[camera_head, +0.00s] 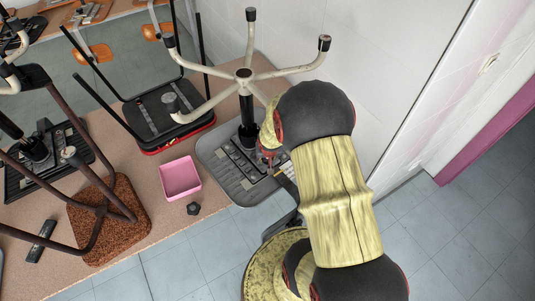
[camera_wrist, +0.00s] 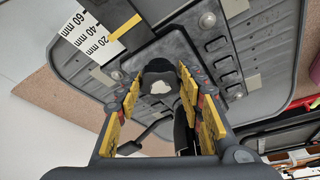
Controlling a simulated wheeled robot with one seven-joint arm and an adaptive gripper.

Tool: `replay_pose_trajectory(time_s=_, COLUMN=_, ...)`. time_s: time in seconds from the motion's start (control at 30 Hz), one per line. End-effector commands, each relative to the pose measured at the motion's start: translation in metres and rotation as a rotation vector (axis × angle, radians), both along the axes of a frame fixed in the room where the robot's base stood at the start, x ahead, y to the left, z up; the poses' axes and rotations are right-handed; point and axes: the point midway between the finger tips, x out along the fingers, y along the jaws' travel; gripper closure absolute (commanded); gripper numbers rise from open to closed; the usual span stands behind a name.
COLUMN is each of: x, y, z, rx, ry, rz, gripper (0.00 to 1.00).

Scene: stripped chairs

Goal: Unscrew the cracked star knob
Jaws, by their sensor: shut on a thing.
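The cracked star knob (camera_wrist: 158,76) is dark with a pale broken patch, under the upturned chair's grey seat plate. In the wrist view my gripper (camera_wrist: 160,88) has its yellow-padded fingers on either side of the knob and is shut on it. In the head view my gripper (camera_head: 272,155) is at the right of the upturned chair's grey seat (camera_head: 222,165), partly hidden by my arm; the knob cannot be made out there. A second dark star-shaped knob (camera_head: 193,208) lies loose on the table.
A marked scale strip (camera_wrist: 88,38) lies near the gripped knob. The chair's five-legged base (camera_head: 244,75) sticks up close to my arm. Other upturned chairs (camera_head: 160,110) crowd the left; a white wall (camera_head: 370,70) is behind.

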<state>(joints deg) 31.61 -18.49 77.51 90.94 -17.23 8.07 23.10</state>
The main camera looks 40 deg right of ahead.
Motion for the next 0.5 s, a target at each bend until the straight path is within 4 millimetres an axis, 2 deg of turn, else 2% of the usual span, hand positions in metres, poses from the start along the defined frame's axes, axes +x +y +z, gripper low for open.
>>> replay_pose_trajectory(time_s=0.5, x=0.0001, y=-0.0019, z=0.0035, rx=0.000, ry=0.003, rz=0.073, gripper=1.00)
